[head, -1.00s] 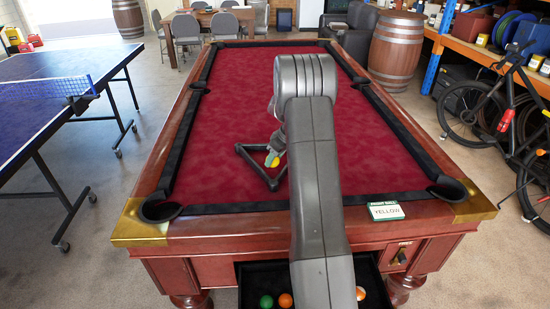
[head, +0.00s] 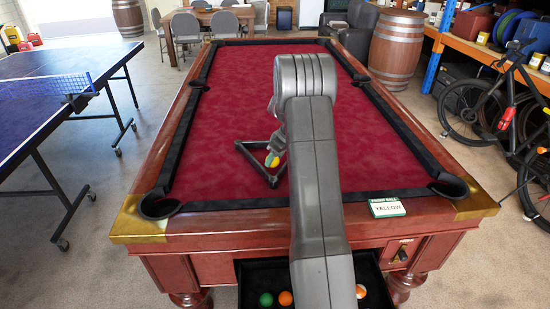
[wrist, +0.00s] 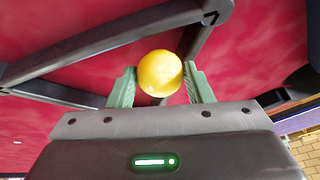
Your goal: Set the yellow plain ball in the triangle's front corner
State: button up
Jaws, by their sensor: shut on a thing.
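The yellow plain ball (wrist: 160,73) is between the green fingers of my gripper (wrist: 160,86) in the wrist view. In the head view the yellow ball (head: 272,161) shows small, beside my arm, over the triangle area. The black triangle (head: 250,158) lies on the red cloth near the table's near end, partly hidden by my arm. In the wrist view the triangle's bars (wrist: 100,45) pass behind the ball, with one corner at the upper right. I cannot tell how far the ball is above the cloth.
The pool table (head: 225,110) has free red cloth around the triangle. A card reading YELLOW (head: 386,208) lies on the near rail. An open tray below holds a green ball (head: 266,300), an orange ball (head: 285,299) and another ball (head: 360,292). A table-tennis table (head: 60,90) stands left.

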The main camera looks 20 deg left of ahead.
jog(key=shift+f+b, duration=0.45)
jog(key=shift+f, duration=0.15)
dwell(0.3)
jog(key=o, duration=1.1)
jog(key=shift+o, duration=0.2)
jog(key=shift+r, duration=0.15)
jog(key=b+v, duration=0.1)
jog(key=v, duration=1.2)
jog(key=shift+d+r, duration=0.2)
jog(key=shift+r, duration=0.05)
jog(key=shift+f, duration=0.15)
jog(key=p+x, duration=0.1)
jog(key=x, duration=1.2)
jog(key=shift+a+f, duration=0.2)
jog(key=shift+r, duration=0.15)
